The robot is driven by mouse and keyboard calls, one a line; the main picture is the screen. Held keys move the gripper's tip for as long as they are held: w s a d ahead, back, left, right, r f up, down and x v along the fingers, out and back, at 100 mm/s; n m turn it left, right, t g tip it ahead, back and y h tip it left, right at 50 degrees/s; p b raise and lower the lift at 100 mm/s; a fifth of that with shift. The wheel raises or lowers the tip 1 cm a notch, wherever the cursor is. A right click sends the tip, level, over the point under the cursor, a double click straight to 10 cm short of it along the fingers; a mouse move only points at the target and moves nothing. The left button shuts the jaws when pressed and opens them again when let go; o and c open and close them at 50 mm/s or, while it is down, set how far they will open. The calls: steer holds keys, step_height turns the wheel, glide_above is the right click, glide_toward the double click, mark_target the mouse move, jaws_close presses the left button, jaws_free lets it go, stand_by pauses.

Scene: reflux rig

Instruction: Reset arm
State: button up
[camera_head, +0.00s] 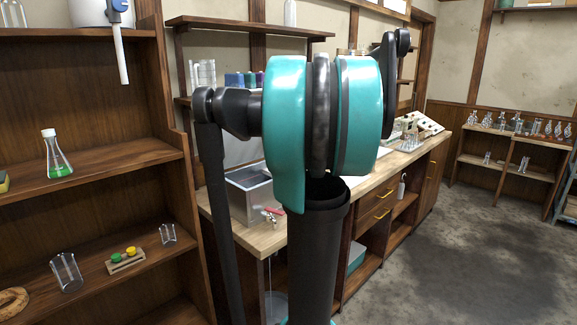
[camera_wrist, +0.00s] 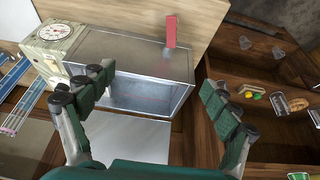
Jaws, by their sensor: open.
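My gripper (camera_wrist: 160,100) shows in the wrist view with its two green-padded fingers spread wide and nothing between them. Beyond the fingers is a clear-walled metal box (camera_wrist: 135,65) on the wooden bench. The same kind of box (camera_head: 250,190) shows in the head view on the near end of the bench. In the head view my arm, teal and black, fills the middle of the picture, and my gripper cannot be made out there.
A wooden shelf at left holds a flask with green liquid (camera_head: 57,155), a beaker (camera_head: 66,272) and a small rack with yellow and green stoppers (camera_head: 126,261). A dial device (camera_wrist: 55,35) stands beside the box. The grey floor (camera_head: 460,245) at right is open. Glassware (camera_head: 520,125) stands on a far shelf.

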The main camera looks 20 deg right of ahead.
stand_by(0.4)
steer(key=s+a+f+m, duration=0.1)
steer(key=s+a+f, duration=0.3)
steer(key=a+f, duration=0.4)
steer(key=s+a+f+m, duration=0.1)
steer(key=s+a+f, duration=0.45)
steer(key=f, duration=0.45)
steer(key=s+a+f+m, duration=0.1)
steer(key=s+a+f, duration=0.1)
steer(key=s+f, duration=0.3)
steer(key=s+a+f+h, duration=0.1)
steer(key=s+a+f, duration=0.2)
steer(key=s+f, duration=0.3)
steer(key=shift+a+m, duration=0.25)
steer(key=shift+m, duration=0.15)
steer(key=shift+w, duration=0.1)
